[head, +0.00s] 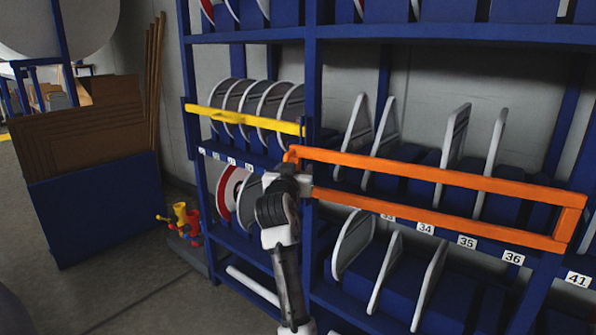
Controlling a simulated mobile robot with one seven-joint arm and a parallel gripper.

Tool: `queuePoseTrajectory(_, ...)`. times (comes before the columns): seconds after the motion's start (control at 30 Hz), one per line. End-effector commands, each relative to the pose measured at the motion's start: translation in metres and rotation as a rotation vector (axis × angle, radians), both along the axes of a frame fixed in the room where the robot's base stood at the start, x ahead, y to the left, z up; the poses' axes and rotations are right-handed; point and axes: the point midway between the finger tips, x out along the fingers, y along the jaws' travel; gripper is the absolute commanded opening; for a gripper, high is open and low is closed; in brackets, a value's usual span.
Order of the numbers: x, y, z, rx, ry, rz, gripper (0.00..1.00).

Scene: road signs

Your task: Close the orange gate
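The orange gate (430,175) is a long rectangular frame of two bars joined at the right end. It stretches across the front of the middle-right shelf bay, from the blue post to the right side of the view. I cannot tell from this view how far its right end stands out from the shelf. My gripper (290,178) is at the gate's left end, in front of the post. My wrist and arm hide part of that end and the fingertips. Whether the gripper touches the gate or is shut is not clear.
A yellow gate (240,119) spans the left bay in front of round signs. The blue shelf (313,75) holds several upright signs behind the orange gate and below it. A blue bin with brown boards (90,195) and small red and yellow items (183,217) stand left. The floor at lower left is clear.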

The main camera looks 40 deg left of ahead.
Motion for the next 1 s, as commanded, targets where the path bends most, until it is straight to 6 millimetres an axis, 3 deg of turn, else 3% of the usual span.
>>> queuePoseTrajectory(0.17,0.000,-0.006,0.001,0.001,-0.001,-0.014,0.32)
queuePoseTrajectory(1.0,-0.060,-0.002,0.002,0.003,-0.002,-0.010,0.32)
